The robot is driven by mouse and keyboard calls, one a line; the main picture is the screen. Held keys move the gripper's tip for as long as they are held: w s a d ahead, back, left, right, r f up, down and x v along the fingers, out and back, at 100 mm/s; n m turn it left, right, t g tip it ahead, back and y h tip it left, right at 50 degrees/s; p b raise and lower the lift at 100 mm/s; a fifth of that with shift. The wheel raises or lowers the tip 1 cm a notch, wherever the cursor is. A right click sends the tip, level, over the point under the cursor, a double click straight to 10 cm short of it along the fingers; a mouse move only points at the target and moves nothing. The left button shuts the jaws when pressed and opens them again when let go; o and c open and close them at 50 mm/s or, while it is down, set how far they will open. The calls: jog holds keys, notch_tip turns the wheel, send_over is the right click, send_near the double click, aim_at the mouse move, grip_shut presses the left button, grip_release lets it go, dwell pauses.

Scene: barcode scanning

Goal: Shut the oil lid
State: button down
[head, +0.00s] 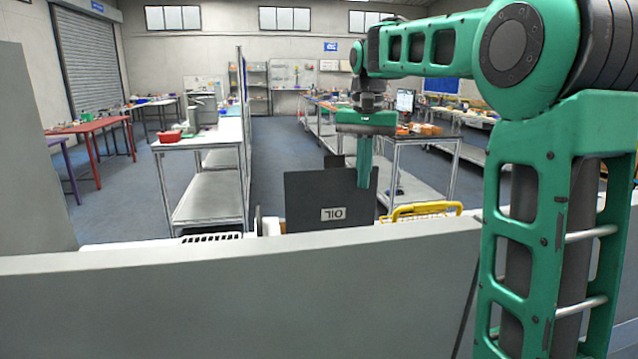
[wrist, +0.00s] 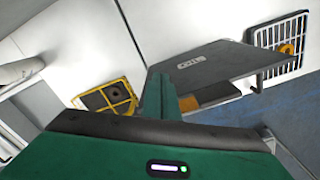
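The oil lid (head: 330,195) is a dark grey panel that stands raised in the head view, its OIL label upside down. In the wrist view the lid (wrist: 215,62) juts out to the right of my fingers, over an opening that it partly hides. My gripper (head: 364,180) points down at the lid's right edge in the head view. Its green fingers (wrist: 165,85) are together, with nothing seen between them. They overlap the lid's edge in the picture; I cannot tell whether they touch it.
A yellow-framed opening (wrist: 105,97) lies left of my fingers in the wrist view. A white grid-covered opening (wrist: 280,45) is beyond the lid. A long grey panel (head: 240,300) crosses the front of the head view. Work tables (head: 205,140) stand farther back.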

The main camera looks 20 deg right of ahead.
jog(key=shift+w+f, duration=0.1)
jog(key=shift+f, duration=0.15)
jog(key=w+d, duration=0.1)
jog(key=w, duration=0.5)
jog(key=shift+d, duration=0.15)
dwell(0.3)
jog(key=shift+r, duration=0.15)
jog(key=w+d+f, duration=0.1)
jog(key=w+f, duration=0.1)
jog(key=w, duration=0.3)
jog(key=shift+w+f, duration=0.15)
jog(key=shift+w, duration=0.25)
dwell(0.3)
